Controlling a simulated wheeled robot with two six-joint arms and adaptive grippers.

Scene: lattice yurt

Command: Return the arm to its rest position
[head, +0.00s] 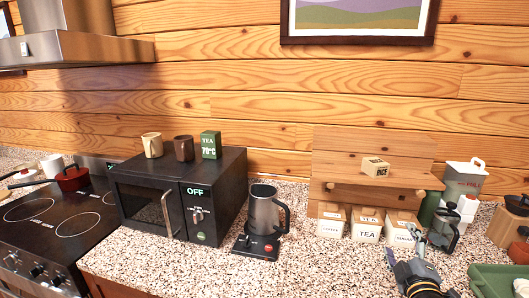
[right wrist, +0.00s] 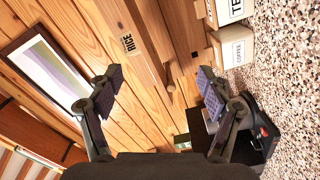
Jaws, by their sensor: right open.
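My right gripper (head: 405,252) is at the lower right of the head view, in front of the canisters and above the counter. In the right wrist view its two fingers stand wide apart with nothing between them (right wrist: 158,84). It is open and empty. The right wrist picture is turned on its side and looks toward the wooden wall and shelf. My left gripper is in neither view.
A kettle (head: 264,211) and a microwave (head: 147,203) stand left of my gripper. Counter (head: 325,265) is clear.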

